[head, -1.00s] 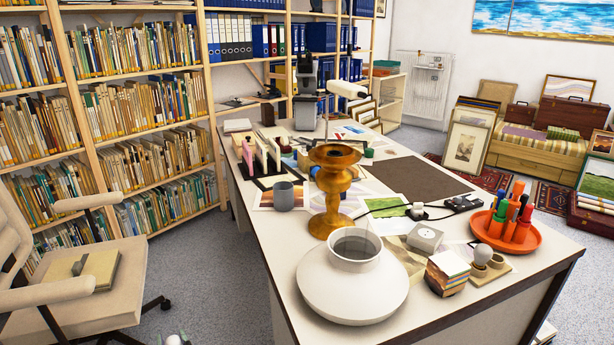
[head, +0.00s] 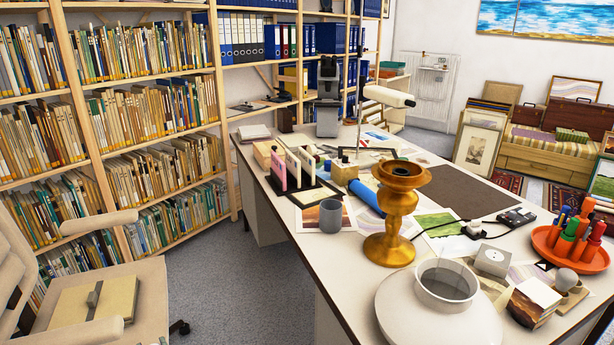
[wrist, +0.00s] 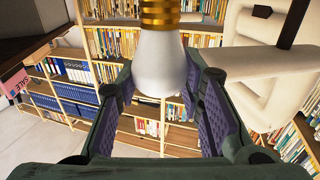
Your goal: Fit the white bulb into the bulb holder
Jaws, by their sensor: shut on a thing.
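The white bulb (wrist: 160,62) with its gold screw base (wrist: 160,12) shows in the wrist view, base toward the top of the picture. My gripper (wrist: 160,82) is shut on the bulb, a purple-padded finger on each side. My gripper and the white bulb do not show in the head view. At the desk's right front, a small tan block (head: 572,298) carries a grey rounded bulb-like piece (head: 566,279). This may be the bulb holder, but I cannot tell for sure.
A dark mat (head: 462,189) lies bare behind. Bookshelves and a chair (head: 140,285) are at left.

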